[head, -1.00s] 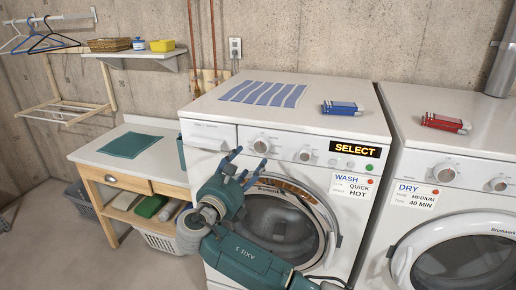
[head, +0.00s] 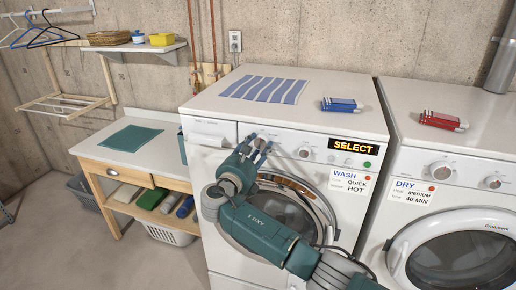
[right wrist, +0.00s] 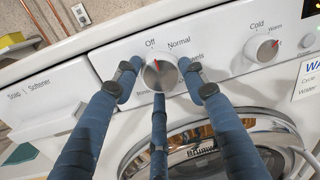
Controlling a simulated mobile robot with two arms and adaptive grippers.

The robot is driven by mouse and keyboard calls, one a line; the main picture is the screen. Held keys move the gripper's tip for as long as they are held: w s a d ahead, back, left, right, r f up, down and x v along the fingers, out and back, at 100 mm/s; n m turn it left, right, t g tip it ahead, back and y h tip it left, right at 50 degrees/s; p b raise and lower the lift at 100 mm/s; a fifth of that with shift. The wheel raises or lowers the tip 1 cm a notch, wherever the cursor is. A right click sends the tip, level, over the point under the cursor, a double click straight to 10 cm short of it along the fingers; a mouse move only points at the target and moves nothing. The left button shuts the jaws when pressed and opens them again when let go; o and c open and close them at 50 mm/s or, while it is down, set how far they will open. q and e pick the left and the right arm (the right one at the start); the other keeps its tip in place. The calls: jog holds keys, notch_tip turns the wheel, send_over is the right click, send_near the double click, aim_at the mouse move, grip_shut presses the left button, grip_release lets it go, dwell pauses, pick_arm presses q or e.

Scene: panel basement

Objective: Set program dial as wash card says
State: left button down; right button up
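The program dial (right wrist: 158,76) is a silver knob on the left washer's panel, with a red mark pointing up near "Off". "Normal" is printed to its upper right; lower labels are partly hidden by the fingers. My right gripper (right wrist: 160,84) is open, its three blue fingers spread around the dial; contact cannot be told. In the head view, the right gripper (head: 257,148) covers most of the dial. The wash card (head: 351,181) reads WASH, QUICK, HOT. The display (head: 353,149) reads SELECT. My left gripper is not in view.
The temperature knob (right wrist: 262,48) sits right of the dial, near "Cold" and "Warm". The dryer (head: 462,200) with its DRY card (head: 411,192) stands to the right.

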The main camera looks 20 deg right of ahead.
jog(key=shift+f, duration=0.15)
jog(key=c, duration=0.3)
jog(key=shift+s, duration=0.1)
jog(key=shift+c, duration=0.2)
jog(key=shift+f, duration=0.15)
